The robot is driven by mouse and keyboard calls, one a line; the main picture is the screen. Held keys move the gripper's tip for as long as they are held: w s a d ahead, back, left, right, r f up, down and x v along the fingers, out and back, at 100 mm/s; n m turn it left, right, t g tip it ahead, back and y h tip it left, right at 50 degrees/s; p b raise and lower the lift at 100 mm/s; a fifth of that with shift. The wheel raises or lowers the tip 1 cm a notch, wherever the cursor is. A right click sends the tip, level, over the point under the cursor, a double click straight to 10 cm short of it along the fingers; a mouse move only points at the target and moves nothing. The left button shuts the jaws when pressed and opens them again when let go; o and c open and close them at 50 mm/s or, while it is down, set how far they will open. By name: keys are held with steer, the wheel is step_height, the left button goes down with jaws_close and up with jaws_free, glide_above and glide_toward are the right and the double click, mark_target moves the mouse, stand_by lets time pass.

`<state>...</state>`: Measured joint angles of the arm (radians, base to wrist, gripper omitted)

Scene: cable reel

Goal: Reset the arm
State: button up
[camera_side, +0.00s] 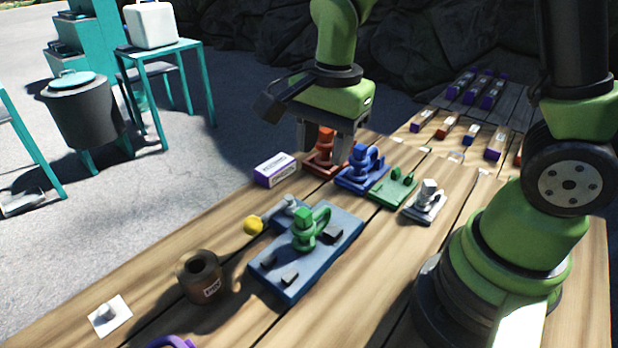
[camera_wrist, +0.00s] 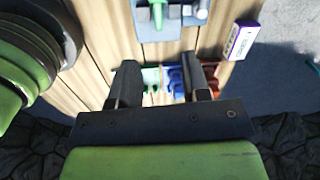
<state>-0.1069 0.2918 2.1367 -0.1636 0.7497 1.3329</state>
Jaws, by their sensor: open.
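My gripper (camera_side: 327,145) is open over the far part of the wooden table, its fingers pointing down. It appears just above or around the red piece (camera_side: 322,160); I cannot tell if it touches. In the wrist view my gripper (camera_wrist: 160,78) shows its two fingers apart, with the green, blue (camera_wrist: 176,82) and red pieces seen beyond the gap and nothing visibly held.
Beside the red piece stand a blue piece (camera_side: 361,172), a green plate (camera_side: 393,189) and a white piece (camera_side: 427,203). A purple-and-white box (camera_side: 275,170) lies left. A brown cup (camera_side: 200,277) and white card (camera_side: 109,318) sit near the front edge. Small boxes (camera_side: 448,126) lie behind.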

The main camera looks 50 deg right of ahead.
steer(key=s+r+n+t+y, duration=0.1)
steer(key=s+r+n+t, duration=0.5)
steer(key=s+r+n, duration=0.5)
steer(key=shift+s+d+r+n+y, duration=0.25)
steer(key=shift+r+n+y, duration=0.15)
steer(key=shift+r+n, duration=0.35)
